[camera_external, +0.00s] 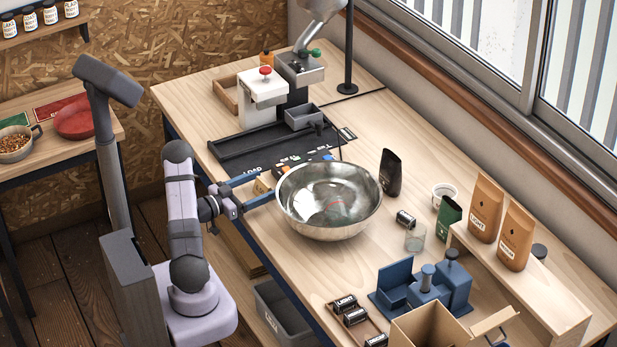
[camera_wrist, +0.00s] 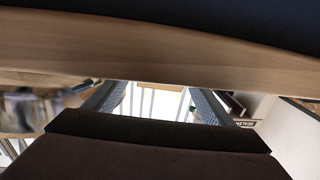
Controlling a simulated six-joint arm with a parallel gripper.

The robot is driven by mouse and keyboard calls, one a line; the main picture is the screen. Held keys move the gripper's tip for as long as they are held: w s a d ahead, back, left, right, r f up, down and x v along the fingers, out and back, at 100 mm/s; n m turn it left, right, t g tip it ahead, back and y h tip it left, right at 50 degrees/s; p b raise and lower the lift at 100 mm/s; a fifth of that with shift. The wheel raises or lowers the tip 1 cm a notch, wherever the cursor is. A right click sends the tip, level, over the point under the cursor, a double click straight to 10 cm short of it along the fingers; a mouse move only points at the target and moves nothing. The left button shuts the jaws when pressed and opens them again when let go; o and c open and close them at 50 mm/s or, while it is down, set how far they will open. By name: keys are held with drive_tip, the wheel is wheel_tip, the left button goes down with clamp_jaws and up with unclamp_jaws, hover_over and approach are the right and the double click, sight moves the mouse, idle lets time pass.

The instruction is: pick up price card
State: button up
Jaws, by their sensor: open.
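My gripper (camera_external: 267,184) reaches over the left edge of the workbench with its two blue fingers spread apart. A small tan piece (camera_external: 262,186), possibly the price card, shows between the fingers in the external view. Its face is too small to read, and the fingers do not visibly hold it. In the wrist view my gripper (camera_wrist: 155,97) has its fingers apart, with pale striped background between them and no card recognisable there.
A large metal bowl (camera_external: 330,200) stands just right of the fingertips. A dark mat (camera_external: 235,152) and a white-and-grey machine (camera_external: 262,95) lie beyond. A black bag (camera_external: 390,173), blue holder (camera_external: 425,288) and cardboard box (camera_external: 430,325) occupy the right side. Bare wood lies around the bowl.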

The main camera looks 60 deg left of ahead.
sight(262, 183)
drive_tip(key=shift+w, duration=0.45)
drive_tip(key=c, duration=1.1)
drive_tip(key=shift+c, duration=0.2)
drive_tip(key=shift+r, duration=4.95)
